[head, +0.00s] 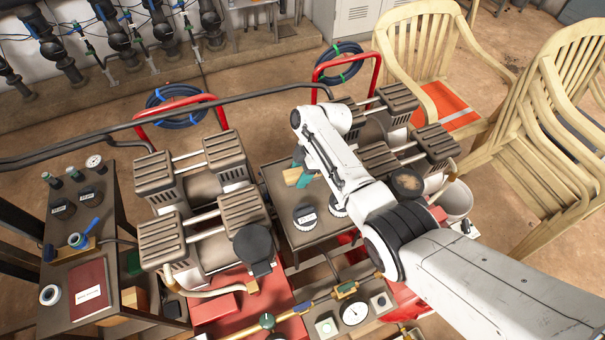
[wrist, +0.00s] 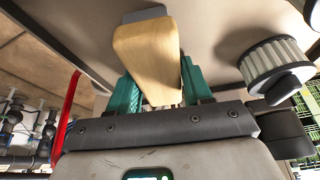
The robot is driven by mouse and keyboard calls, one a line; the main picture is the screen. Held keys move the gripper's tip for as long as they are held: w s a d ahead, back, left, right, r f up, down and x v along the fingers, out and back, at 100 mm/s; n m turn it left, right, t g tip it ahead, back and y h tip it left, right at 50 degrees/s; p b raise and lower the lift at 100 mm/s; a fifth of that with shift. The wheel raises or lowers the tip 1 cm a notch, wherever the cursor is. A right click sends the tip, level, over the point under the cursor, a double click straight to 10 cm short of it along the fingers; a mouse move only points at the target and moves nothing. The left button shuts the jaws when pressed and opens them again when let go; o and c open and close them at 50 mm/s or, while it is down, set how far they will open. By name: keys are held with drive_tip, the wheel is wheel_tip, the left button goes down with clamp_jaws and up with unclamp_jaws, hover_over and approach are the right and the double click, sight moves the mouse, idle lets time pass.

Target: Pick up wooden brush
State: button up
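The wooden brush (wrist: 148,55) shows large in the wrist view as a pale wooden block with a grey part at its far end. It also shows in the head view (head: 292,176), small and partly hidden, over the dark cart top (head: 311,236). My gripper (wrist: 166,88) has teal fingers, one on each side of the brush's near end. The wood covers part of the fingers, so I cannot tell whether they press on it. In the head view my gripper (head: 303,172) is at the brush, mostly hidden by my arm. I cannot tell whether the brush touches the surface.
Ribbed pump housings (head: 240,213) flank the cart. A red tube handle (head: 347,70) rises behind. Plastic chairs (head: 425,60) stand at right.

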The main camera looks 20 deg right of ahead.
drive_tip(key=c, duration=0.6)
drive_tip(key=shift+o, duration=0.2)
drive_tip(key=shift+r, duration=0.15)
drive_tip(key=shift+r, duration=0.55)
drive_tip(key=s+d+r+p, duration=0.1)
drive_tip(key=s+r+p, duration=0.1)
drive_tip(key=s+r, duration=1)
drive_tip(key=shift+s+d, duration=0.2)
drive_tip(key=shift+s, duration=0.75)
